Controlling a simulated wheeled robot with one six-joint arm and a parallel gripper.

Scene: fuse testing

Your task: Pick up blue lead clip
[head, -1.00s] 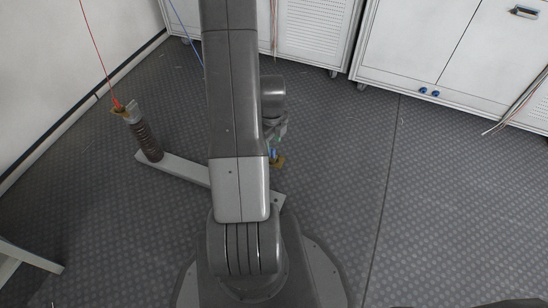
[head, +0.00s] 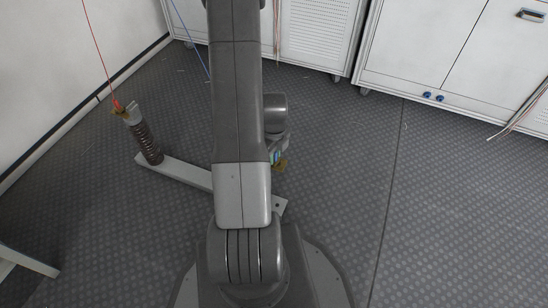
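My gripper (head: 278,155) is partly hidden behind my arm, near the middle of the view. Its fingers are too small and too covered to tell whether they are open or shut. A small blue patch (head: 275,157) shows at the gripper, beside a gold metal piece (head: 282,164); it may be the blue lead clip, but I cannot tell whether it is held. A thin blue lead (head: 190,40) runs down from the top and passes behind my arm. A red clip (head: 117,105) on a red lead sits at the top of a brown ribbed insulator (head: 147,143).
The insulator stands on a pale flat bar (head: 182,170) on the dark patterned floor. A white wall (head: 60,60) is at left. Floor at right is clear.

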